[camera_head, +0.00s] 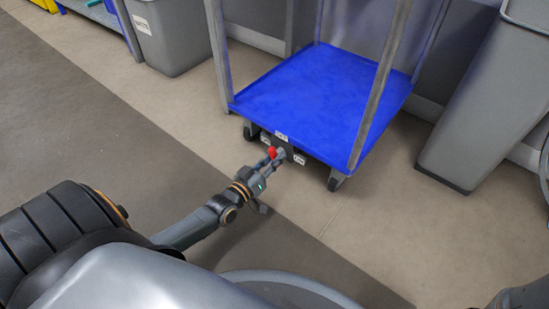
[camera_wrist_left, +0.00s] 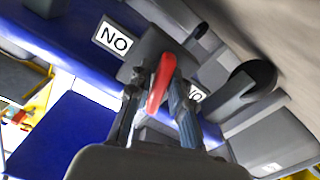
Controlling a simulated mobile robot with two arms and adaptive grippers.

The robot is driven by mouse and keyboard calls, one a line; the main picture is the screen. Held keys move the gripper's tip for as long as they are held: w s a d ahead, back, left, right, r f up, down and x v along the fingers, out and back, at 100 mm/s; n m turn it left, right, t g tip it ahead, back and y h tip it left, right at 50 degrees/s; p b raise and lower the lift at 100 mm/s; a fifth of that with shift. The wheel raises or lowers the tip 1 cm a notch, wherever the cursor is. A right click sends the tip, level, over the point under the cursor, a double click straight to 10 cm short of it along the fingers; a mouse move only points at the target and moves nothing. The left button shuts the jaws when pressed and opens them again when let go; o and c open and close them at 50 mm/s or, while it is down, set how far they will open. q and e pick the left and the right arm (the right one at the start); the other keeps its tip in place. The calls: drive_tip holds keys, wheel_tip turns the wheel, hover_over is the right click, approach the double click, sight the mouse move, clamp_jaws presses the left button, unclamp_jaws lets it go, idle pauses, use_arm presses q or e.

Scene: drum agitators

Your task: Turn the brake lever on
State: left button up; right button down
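The red brake lever (camera_head: 272,152) sits at the front edge of the blue cart (camera_head: 318,88), low down by a dark bracket. In the left wrist view the lever (camera_wrist_left: 160,82) stands between the two fingers of my left gripper (camera_wrist_left: 157,92). The fingers are apart, one on each side of it; the right finger looks very close, and contact is unclear. In the head view my left gripper (camera_head: 275,159) reaches the bracket from the lower left. White labels flank the lever; one label (camera_wrist_left: 115,39) reads "NO" in this tilted view. My right gripper is not in view.
A grey bin (camera_head: 170,35) stands left of the cart and a tall grey bin (camera_head: 490,95) stands to its right. The cart has upright grey posts and dark casters (camera_head: 335,181). The floor in front of the cart is clear.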

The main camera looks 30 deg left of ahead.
use_arm(q)
clamp_jaws()
drive_tip(key=shift+r+n+p, duration=0.1)
drive_tip(key=shift+n+p, duration=0.5)
drive_tip(key=shift+n, duration=0.1)
drive_tip(key=n+p, duration=0.2)
drive_tip(key=n, duration=0.2)
drive_tip(key=shift+d, duration=0.1)
drive_tip(key=n, duration=0.3)
drive_tip(key=shift+n+p, duration=0.3)
drive_tip(key=shift+n, duration=0.1)
drive_tip(key=n, duration=0.4)
drive_tip(key=shift+n, duration=0.4)
